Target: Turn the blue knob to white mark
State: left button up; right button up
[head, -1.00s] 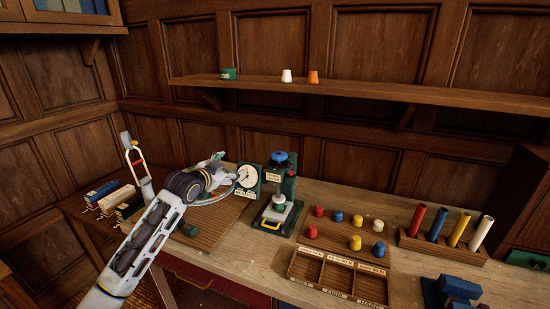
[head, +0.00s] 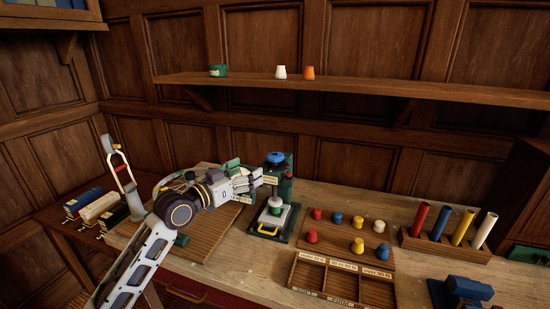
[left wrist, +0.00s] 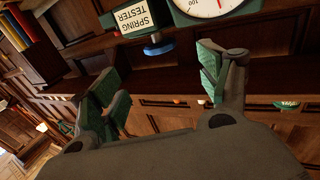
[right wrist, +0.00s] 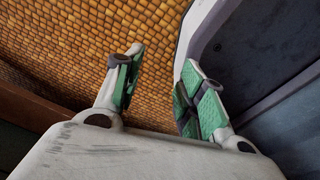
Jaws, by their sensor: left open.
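The blue knob (head: 275,157) sits on top of the green spring tester (head: 284,190), which stands on the bench. It also shows in the left wrist view (left wrist: 158,48), below the upside-down "SPRING TESTER" label (left wrist: 134,18). My left gripper (head: 258,178) is open and empty, just left of the tester head and slightly below the knob in the picture. In the left wrist view its fingers stand wide apart, with the knob seen beyond the gap. I cannot make out a white mark. My right gripper (right wrist: 160,65) is open and empty, seen only in its wrist view.
A white dial (left wrist: 205,6) adjoins the tester; my left gripper mostly hides it in the head view. Coloured pegs (head: 338,218) stand right of the tester, behind a compartment tray (head: 293,272). Several coloured tubes stand in a rack (head: 443,247). A shelf (head: 350,87) runs above.

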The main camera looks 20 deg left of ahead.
pick_arm(q)
jog(key=p, duration=0.1)
send_near(275, 155)
jog(key=shift+w+d+f, duration=0.15)
jog(key=shift+w+d, duration=0.1)
jog(key=shift+w, duration=0.25)
jog(key=shift+w+d+f, duration=0.15)
jog(key=shift+w+d, duration=0.1)
jog(key=shift+w, duration=0.25)
jog(key=shift+x, duration=1.6)
jog(key=shift+p+x, duration=0.45)
jog(key=shift+x, duration=0.8)
jog(key=shift+w+d, duration=0.2)
jog(key=shift+w, duration=0.4)
jog(key=shift+w+d, duration=0.2)
jog(key=shift+w, duration=0.3)
pick_arm(e)
jog(key=shift+s+a+r, duration=0.2)
jog(key=shift+a+r, duration=0.3)
jog(key=shift+a, duration=0.05)
jog(key=shift+s+a+r, duration=0.15)
jog(key=shift+a+r, duration=0.35)
